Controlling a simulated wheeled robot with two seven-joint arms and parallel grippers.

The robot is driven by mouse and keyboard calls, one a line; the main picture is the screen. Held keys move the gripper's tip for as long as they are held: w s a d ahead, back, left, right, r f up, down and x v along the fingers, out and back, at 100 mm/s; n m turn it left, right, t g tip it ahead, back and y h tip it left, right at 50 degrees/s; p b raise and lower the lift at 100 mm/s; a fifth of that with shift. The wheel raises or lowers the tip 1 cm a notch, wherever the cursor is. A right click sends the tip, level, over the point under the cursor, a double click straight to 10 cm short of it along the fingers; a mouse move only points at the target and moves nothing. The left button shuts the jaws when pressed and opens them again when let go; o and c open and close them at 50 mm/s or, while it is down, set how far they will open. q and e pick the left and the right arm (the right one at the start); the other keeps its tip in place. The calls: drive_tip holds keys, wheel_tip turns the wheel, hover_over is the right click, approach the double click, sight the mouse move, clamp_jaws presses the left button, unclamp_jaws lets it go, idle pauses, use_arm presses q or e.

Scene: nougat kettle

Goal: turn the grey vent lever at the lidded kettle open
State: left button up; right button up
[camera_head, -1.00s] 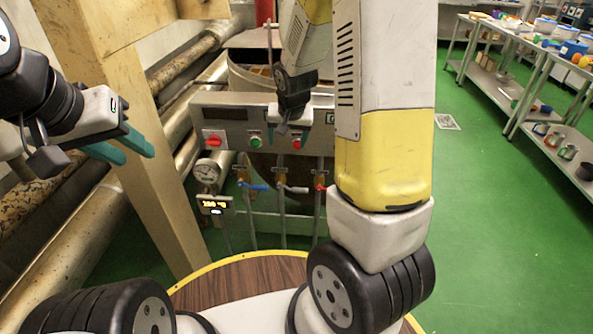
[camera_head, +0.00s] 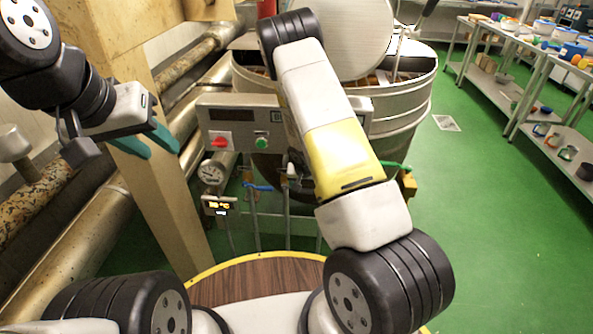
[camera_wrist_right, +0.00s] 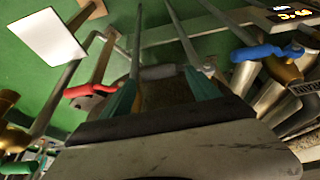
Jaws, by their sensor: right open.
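The grey vent lever (camera_wrist_right: 162,72) shows in the right wrist view, lying crosswise just beyond and between my green fingertips. I cannot tell whether they touch it. My right gripper (camera_wrist_right: 160,88) is open, with its fingers apart. In the head view the right gripper and the grey lever are largely hidden behind my right arm. A large metal kettle (camera_head: 405,105) stands behind the control panel. My left gripper (camera_head: 160,150) is at the left in the head view, with its green fingers apart and empty, away from the kettle.
A blue lever (camera_wrist_right: 265,52) and a red lever (camera_wrist_right: 90,91) flank the grey one. A green lever (camera_head: 396,165) is further right. The control panel (camera_head: 225,115) and a gauge (camera_head: 211,172) are close by. A wooden post (camera_head: 150,195) stands at left. Green floor (camera_head: 480,230) is free at right.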

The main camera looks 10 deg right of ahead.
drive_tip(key=shift+x, duration=1.05)
clamp_jaws()
